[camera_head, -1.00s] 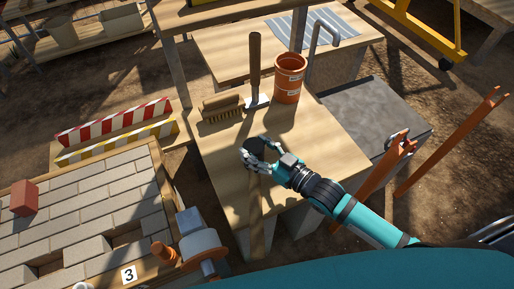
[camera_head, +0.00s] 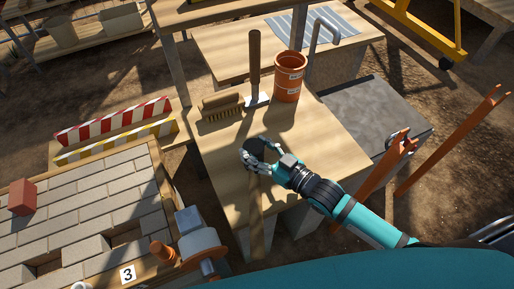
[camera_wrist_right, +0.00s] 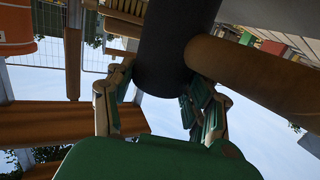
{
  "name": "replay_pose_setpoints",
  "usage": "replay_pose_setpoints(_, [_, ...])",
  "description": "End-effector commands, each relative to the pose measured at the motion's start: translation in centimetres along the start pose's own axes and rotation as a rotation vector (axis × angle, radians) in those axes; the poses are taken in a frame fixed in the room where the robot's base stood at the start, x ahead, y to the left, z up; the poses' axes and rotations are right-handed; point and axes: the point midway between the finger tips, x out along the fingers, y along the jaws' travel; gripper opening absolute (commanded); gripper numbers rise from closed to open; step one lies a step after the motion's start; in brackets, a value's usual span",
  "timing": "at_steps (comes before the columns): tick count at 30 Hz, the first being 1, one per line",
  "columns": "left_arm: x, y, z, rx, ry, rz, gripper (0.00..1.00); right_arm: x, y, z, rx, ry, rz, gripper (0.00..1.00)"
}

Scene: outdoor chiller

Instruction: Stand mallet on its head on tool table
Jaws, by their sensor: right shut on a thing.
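The mallet has a black cylindrical head (camera_head: 257,145) and a brown wooden handle (camera_head: 257,215). My right gripper (camera_head: 252,158) is shut on the mallet, with its fingers at the head, over the tool table (camera_head: 225,160). In the head view the handle runs from the gripper down past the table's front edge. In the right wrist view the black head (camera_wrist_right: 170,45) lies between the fingers (camera_wrist_right: 160,105), and the handle (camera_wrist_right: 255,70) comes off it to the right. I cannot tell whether the head touches the tabletop. My left gripper is not in view.
A brush (camera_head: 222,106), a tool with an upright wooden handle (camera_head: 255,60) and an orange container (camera_head: 289,78) stand at the table's far side. A paved bed with a red brick (camera_head: 23,197) lies left. The tabletop's right part is clear.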

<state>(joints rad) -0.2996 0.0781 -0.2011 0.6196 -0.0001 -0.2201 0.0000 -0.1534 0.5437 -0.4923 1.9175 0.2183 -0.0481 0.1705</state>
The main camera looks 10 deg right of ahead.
Motion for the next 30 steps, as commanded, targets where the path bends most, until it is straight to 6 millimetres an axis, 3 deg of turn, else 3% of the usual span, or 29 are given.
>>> replay_pose_setpoints(3, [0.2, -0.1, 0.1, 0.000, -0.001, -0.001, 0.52, 0.1, 0.0, -0.1, 0.000, 0.008, -0.001, 0.00])
replay_pose_setpoints(4, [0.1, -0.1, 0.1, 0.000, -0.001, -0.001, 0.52, 0.1, 0.0, -0.1, 0.000, 0.008, -0.001, 0.54])
replay_pose_setpoints(10, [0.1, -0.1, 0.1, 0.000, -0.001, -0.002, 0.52, 0.1, 0.0, 0.0, 0.000, 0.005, 0.000, 0.80])
replay_pose_setpoints(20, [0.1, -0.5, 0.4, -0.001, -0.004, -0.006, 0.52, -0.3, 0.0, 0.5, 0.000, -0.006, 0.000, 0.80])
replay_pose_setpoints(23, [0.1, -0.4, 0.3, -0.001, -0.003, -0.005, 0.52, -1.4, 0.0, 0.5, 0.000, -0.006, 0.001, 0.80])
replay_pose_setpoints(30, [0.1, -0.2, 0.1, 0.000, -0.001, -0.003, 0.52, -6.3, -0.1, 0.4, 0.000, -0.005, -0.002, 0.80])
